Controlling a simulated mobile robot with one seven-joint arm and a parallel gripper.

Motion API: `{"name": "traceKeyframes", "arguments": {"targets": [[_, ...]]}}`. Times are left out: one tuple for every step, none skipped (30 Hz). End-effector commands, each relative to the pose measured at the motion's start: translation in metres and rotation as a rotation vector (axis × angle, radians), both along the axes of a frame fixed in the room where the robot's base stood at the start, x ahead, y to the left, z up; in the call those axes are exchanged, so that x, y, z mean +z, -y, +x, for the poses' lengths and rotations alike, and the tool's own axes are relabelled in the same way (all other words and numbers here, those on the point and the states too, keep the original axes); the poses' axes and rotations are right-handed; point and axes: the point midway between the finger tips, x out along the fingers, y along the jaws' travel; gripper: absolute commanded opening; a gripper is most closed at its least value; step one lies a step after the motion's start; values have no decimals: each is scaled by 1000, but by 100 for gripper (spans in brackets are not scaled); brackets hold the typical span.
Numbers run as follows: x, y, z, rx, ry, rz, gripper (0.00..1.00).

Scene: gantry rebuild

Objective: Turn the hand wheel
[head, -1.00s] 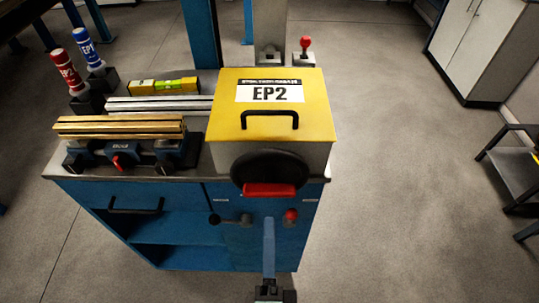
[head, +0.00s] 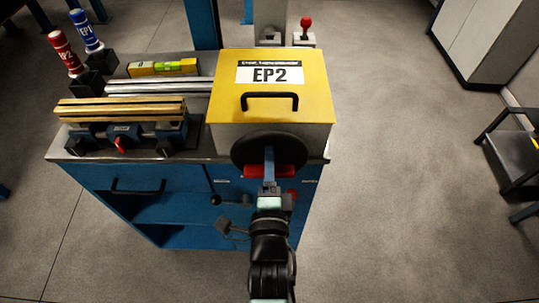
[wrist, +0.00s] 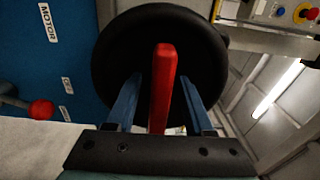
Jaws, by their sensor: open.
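The hand wheel is a black disc (head: 243,149) on the front of the EP2 box, with a red bar across it (head: 290,171). In the wrist view the black disc (wrist: 115,60) fills the middle, and the red bar (wrist: 162,85) stands upright in the picture. My gripper (head: 268,158) is in front of the wheel in the head view. In the wrist view my gripper (wrist: 162,90) is open, with one blue finger on each side of the red bar. A gap shows between the bar and each finger.
The yellow-topped EP2 box (head: 310,110) sits on a blue cabinet (head: 185,212). A lever with a black knob (head: 215,199) is left of my arm. A red knob (wrist: 41,109) shows in the wrist view. Brass bars (head: 120,108) lie at left.

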Motion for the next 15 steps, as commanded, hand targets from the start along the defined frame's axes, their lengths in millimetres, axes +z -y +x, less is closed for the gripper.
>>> {"name": "traceKeyframes", "arguments": {"targets": [[0, 0, 2, 0, -1, 0, 52], [0, 0, 2, 0, -1, 0, 52], [-1, 0, 2, 0, -2, 0, 52], [-1, 0, 2, 0, -2, 0, 52], [-1, 0, 3, 0, -2, 0, 52], [-1, 0, 2, 0, -2, 1, 52], [-1, 0, 2, 0, -2, 0, 52], [-1, 0, 2, 0, -2, 0, 52], [-1, 0, 2, 0, -1, 0, 52], [-1, 0, 2, 0, -1, 0, 49], [0, 0, 2, 0, -1, 0, 44], [0, 0, 2, 0, -1, 0, 36], [0, 0, 2, 0, -1, 0, 31], [0, 0, 2, 0, -1, 0, 26], [0, 0, 2, 0, -1, 0, 18]]}}
